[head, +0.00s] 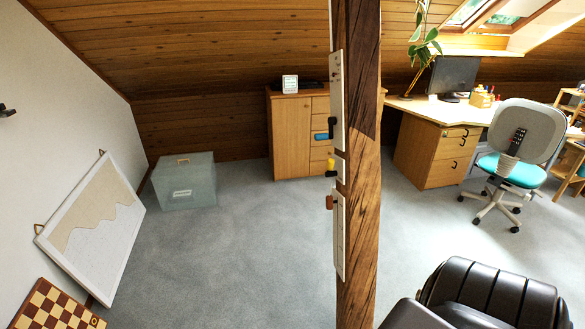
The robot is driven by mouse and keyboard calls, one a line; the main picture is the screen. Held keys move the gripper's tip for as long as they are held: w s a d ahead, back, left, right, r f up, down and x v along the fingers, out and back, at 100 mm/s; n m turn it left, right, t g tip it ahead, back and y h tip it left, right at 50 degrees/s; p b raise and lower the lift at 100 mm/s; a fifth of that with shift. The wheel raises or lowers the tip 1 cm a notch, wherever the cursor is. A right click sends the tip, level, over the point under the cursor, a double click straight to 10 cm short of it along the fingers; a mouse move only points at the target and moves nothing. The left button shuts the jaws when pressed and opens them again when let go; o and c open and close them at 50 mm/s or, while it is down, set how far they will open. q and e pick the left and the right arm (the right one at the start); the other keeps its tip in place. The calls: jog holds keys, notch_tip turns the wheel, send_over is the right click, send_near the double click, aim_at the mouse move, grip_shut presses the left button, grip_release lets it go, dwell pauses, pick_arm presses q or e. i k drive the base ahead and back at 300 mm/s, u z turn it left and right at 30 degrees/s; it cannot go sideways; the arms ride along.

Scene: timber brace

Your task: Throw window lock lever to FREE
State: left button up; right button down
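A timber post (362,200) stands upright in the middle of the head view. On its left face are an upper pale plate (337,90) and a lower pale plate (340,245), both seen nearly edge-on. Small parts stick out there: a black lever-like part (331,127), a yellow piece (330,167) and a brown piece (329,202). A blue piece (321,136) shows just left of the black part. I cannot tell which is the window lock lever, and no FREE marking is legible. Neither of my grippers can be made out.
A black leather chair (490,295) fills the lower right. A desk (430,115) and swivel chair (525,135) stand behind, right of the post. A wooden cabinet (290,135) and grey-green box (185,182) stand at the back left. Carpet (230,255) left of the post is clear.

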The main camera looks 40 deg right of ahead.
aim_at(330, 162)
jog(key=u, duration=0.15)
jog(key=i, duration=0.65)
jog(key=z, duration=0.7)
jog(key=i, duration=0.4)
jog(key=z, duration=0.45)
